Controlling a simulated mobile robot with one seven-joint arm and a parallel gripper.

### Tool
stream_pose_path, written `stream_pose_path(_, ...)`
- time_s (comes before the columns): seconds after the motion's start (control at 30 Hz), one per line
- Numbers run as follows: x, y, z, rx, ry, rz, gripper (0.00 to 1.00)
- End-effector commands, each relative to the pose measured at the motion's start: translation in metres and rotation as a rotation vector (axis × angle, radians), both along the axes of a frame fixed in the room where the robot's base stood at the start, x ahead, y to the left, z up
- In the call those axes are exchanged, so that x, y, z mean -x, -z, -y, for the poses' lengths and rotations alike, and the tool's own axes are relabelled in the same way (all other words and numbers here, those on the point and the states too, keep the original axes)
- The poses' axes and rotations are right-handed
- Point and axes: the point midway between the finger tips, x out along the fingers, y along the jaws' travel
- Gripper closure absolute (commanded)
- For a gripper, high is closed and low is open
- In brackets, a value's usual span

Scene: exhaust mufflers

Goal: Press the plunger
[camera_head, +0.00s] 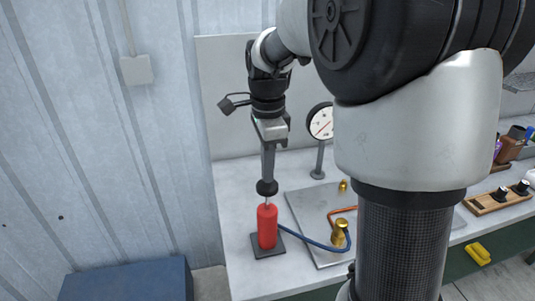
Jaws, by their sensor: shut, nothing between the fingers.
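The plunger is a black round knob (266,188) on a short thin rod. The rod rises from an upright red cylinder (267,227) on a dark square base plate (268,246). My gripper (268,177) points straight down over the knob with its fingers shut and empty. The fingertips are at the top of the knob; I cannot tell whether they touch or stay just apart. A short length of rod shows between the knob and the cylinder top.
A blue hose (308,240) runs from the cylinder's foot to a brass fitting (339,235) on a grey plate (305,211). A dial gauge (320,122) stands behind. A blue box (125,281) is at the lower left. My arm hides the table's middle.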

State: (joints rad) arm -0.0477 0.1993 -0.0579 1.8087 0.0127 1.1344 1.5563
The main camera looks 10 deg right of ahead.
Motion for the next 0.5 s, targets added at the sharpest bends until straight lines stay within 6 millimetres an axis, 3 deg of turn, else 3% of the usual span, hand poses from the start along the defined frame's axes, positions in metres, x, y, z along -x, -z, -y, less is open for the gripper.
stream_pose_path(0.5, 0.0000, 0.0103, 0.0000, 0.000, 0.000, 0.000, 1.00)
